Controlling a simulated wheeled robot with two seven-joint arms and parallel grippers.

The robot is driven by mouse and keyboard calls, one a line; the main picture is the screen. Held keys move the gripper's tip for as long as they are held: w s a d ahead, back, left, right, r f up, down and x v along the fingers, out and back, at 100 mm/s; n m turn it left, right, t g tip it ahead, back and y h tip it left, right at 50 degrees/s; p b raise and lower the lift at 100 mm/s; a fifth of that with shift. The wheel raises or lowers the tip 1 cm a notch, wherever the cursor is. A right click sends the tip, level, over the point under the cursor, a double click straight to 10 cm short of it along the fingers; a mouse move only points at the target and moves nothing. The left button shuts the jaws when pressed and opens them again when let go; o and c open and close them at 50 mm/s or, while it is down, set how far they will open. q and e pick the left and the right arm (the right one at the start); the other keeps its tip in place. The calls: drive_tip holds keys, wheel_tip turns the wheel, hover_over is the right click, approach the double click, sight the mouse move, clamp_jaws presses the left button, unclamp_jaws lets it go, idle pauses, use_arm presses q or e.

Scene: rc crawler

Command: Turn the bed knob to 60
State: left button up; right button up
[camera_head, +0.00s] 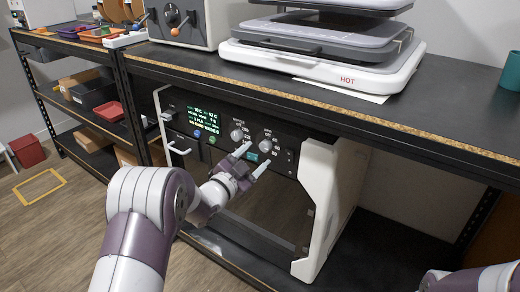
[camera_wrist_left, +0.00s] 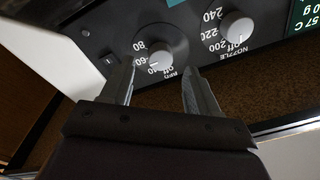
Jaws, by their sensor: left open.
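The bed knob (camera_head: 265,145) is a light grey round dial at the right of the black control panel, right of the matching nozzle knob (camera_head: 237,135). In the left wrist view the bed knob (camera_wrist_left: 154,58) shows with a ring of numbers including 40, 60 and 80; which mark it points to is hard to tell. The nozzle knob (camera_wrist_left: 238,27) is to its right there. My left gripper (camera_head: 256,155) is open and empty in front of the panel. In the left wrist view its fingertips (camera_wrist_left: 160,80) lie either side of the bed knob's lower edge; contact is unclear.
The panel belongs to a white-framed machine (camera_head: 322,190) under a black shelf (camera_head: 300,85). A lit green display (camera_head: 203,117) is left of the knobs. A white press marked HOT (camera_head: 340,75) stands above. My right arm shows at the lower right corner, its gripper out of frame.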

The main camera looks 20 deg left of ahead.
use_arm(q)
drive_tip(key=p+v, duration=0.2)
drive_tip(key=v, duration=0.7)
drive_tip(key=shift+s+a+f, duration=0.1)
